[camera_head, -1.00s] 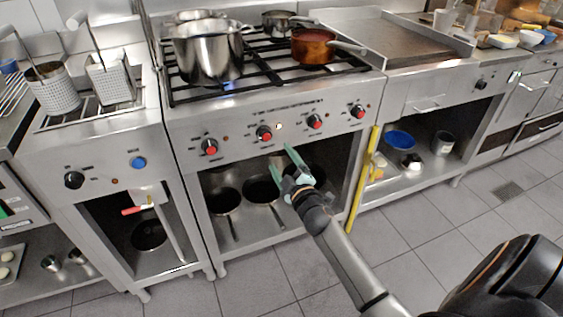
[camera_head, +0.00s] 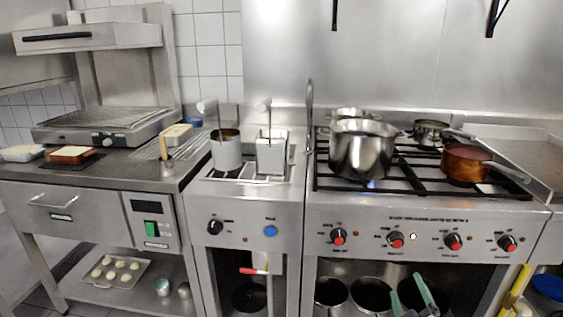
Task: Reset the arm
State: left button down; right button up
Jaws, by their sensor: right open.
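My right gripper (camera_head: 413,297) shows at the bottom edge of the head view, with two green fingers spread apart. It is open and nothing shows between the fingers. It is in front of the open shelf under the stove (camera_head: 425,226), below the row of red knobs. Its arm is cut off by the picture's lower edge. My left gripper is not in view.
A large steel pot (camera_head: 361,150) stands over a lit burner, with a copper pan (camera_head: 466,163) to its right. Fryer baskets (camera_head: 271,156) stand left of the stove. A yellow bar (camera_head: 517,288) rises at the lower right. Dark pans (camera_head: 371,295) sit in the shelf.

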jog(key=s+a+f+m+g+y, duration=0.35)
jog(key=s+a+f, duration=0.35)
jog(key=s+a, duration=0.4)
jog(key=s+a+f+m+g+y, duration=0.2)
jog(key=s+a+f+g+y, duration=0.15)
jog(key=s+a+f, duration=0.7)
pick_arm(q)
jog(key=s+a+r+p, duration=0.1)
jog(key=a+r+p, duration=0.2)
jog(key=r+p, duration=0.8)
jog(key=p, duration=0.4)
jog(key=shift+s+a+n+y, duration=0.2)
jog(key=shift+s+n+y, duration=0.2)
pick_arm(e)
jog(key=s+d+r, duration=0.1)
jog(key=s+r, duration=0.1)
jog(key=r, duration=0.5)
jog(key=s+d+r+h, duration=0.1)
jog(key=s+d+r, duration=0.1)
jog(key=r, duration=0.4)
jog(key=shift+s+r+m+g, duration=0.3)
jog(key=shift+s+r+m, duration=0.1)
jog(key=shift+s, duration=0.1)
